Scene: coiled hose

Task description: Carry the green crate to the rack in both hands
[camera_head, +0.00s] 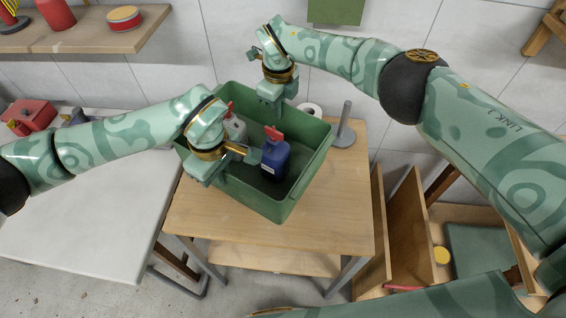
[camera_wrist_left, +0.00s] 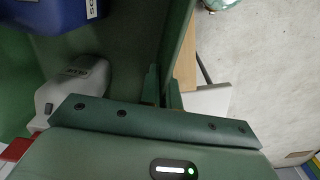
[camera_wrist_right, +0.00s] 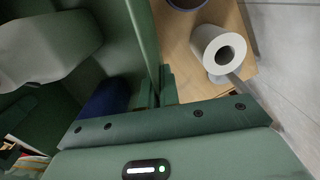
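The green crate (camera_head: 282,205) is over the small wooden table; I cannot tell whether it touches the tabletop. It holds a blue bottle with a red top (camera_head: 274,160) and a grey-white bottle (camera_head: 236,128). My left gripper (camera_wrist_left: 161,88) is shut on the crate's left wall, one finger on each side. My right gripper (camera_wrist_right: 157,90) is shut on the crate's far wall in the same way. In the head view both sets of fingertips are mostly hidden by the hands. No thing is clearly recognisable as the rack.
The wooden table (camera_head: 345,215) also bears a white roll (camera_head: 310,108) and a grey upright holder (camera_head: 344,130). A white table (camera_head: 80,225) stands left, with a red box (camera_head: 30,115). A wooden wall shelf (camera_head: 90,35) is upper left. Upright wooden boards (camera_head: 408,230) stand right.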

